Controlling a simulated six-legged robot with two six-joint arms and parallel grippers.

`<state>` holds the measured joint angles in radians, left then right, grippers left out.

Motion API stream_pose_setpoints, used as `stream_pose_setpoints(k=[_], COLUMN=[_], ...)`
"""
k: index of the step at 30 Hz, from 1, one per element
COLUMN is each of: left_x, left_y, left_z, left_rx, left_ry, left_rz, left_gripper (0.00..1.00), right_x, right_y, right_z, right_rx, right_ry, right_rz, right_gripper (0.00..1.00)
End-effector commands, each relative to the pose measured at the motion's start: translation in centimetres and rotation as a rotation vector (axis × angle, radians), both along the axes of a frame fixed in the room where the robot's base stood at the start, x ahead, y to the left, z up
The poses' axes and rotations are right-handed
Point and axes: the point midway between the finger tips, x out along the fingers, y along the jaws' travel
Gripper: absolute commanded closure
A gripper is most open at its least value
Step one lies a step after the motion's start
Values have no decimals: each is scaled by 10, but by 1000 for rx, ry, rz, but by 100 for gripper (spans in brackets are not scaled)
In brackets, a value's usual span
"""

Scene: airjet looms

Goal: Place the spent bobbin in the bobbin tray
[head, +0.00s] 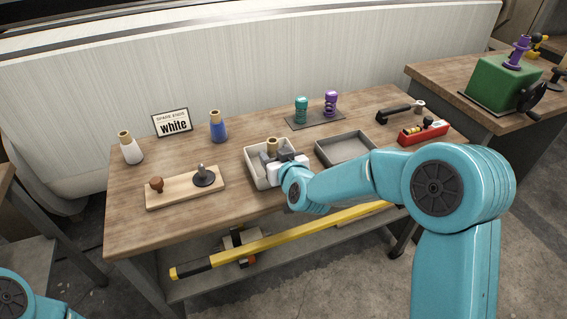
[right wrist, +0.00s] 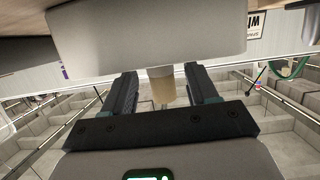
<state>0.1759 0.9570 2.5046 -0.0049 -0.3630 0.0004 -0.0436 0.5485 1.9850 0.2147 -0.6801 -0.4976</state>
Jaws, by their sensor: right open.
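The spent bobbin, a bare tan tube (head: 272,147), stands upright in a pale, shallow tray (head: 249,165) at the middle of the table, which appears to be the bobbin tray. My right gripper (head: 269,157) is at this tray, its dark fingers low beside the bobbin. In the right wrist view the picture is upside down; the tan bobbin (right wrist: 162,85) shows between the two spread fingers (right wrist: 163,88), with gaps at its sides. The tray wall (right wrist: 150,35) hides part of it. The right gripper is open. My left gripper is out of view.
A grey empty tray (head: 346,149) lies to the right. White (head: 130,148) and blue (head: 217,127) yarn cones, a "white" sign (head: 172,122) and a wooden board (head: 186,188) are to the left. Green (head: 301,110) and purple (head: 330,103) pieces stand behind. A red box (head: 423,132) is at right.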

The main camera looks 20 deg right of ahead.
Motion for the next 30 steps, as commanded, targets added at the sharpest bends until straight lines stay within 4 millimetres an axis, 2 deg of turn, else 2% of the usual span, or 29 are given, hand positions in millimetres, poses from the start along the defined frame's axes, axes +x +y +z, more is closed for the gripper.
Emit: stream_pose_setpoints(k=[6,13,18,30], left_x=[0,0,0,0], left_y=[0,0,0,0], left_z=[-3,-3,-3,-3], left_rx=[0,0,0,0], left_ry=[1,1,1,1], left_rz=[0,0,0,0], left_gripper=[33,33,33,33], right_x=[-50,-90,-101,-102], right_y=[-1,-1,-1,-1], right_z=[16,29,32,32], right_rx=[1,0,0,0], right_ry=[-3,-2,-1,-1], right_rz=[-1,-1,-1,-1], right_gripper=[42,42,42,42])
